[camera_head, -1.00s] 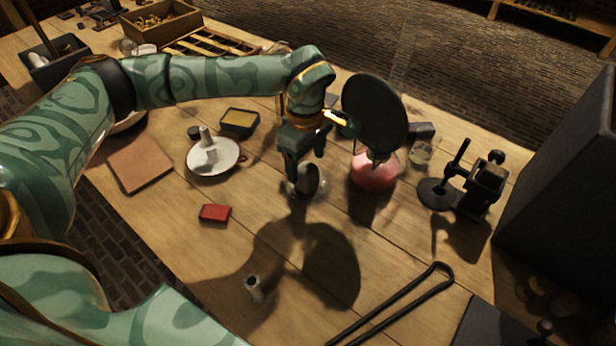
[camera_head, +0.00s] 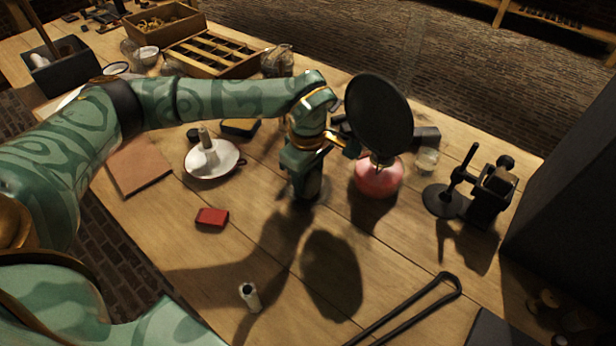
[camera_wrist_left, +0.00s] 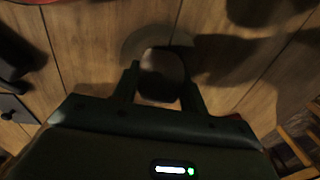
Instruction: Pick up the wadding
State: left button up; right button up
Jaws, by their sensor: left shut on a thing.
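My left gripper (camera_head: 306,190) points down over the middle of the table. In the left wrist view, its fingers (camera_wrist_left: 160,88) are shut on a dark rounded thing (camera_wrist_left: 161,66), which I take to be the wadding. A pale round rim, perhaps a glass dish (camera_wrist_left: 140,37), shows behind and around it, low at the table. In the head view, my fingers hide the held thing. I cannot tell whether it still touches what is under it. My right gripper is out of view.
A pink round flask (camera_head: 379,180) with a large black disc (camera_head: 379,115) stands just right of my left gripper. A white candle dish (camera_head: 213,172) and a red box (camera_head: 211,217) are left. A black clamp stand (camera_head: 487,192) and long tongs (camera_head: 410,308) are right.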

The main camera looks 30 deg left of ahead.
pick_arm(q)
jog(key=r, duration=0.1)
jog(key=r+p, duration=0.1)
jog(key=r, duration=0.1)
jog(key=r+p, duration=0.1)
jog(key=shift+s+r, duration=0.2)
jog(key=shift+s, duration=0.05)
jog(key=s+d+r+p, duration=0.1)
jog(key=s+r+p, duration=0.1)
jog(key=s+r, duration=0.2)
jog(key=s+d+r+p, duration=0.1)
jog(key=s+r+p, duration=0.2)
jog(key=s, duration=0.6)
jog(key=shift+s+r, duration=0.15)
jog(key=shift+r, duration=0.65)
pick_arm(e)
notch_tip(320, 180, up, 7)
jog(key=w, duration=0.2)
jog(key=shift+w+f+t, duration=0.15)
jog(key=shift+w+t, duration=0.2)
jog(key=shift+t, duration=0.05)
pick_arm(q)
jog(key=shift+d, duration=0.1)
jog(key=o, duration=0.3)
jog(key=shift+c, duration=0.7)
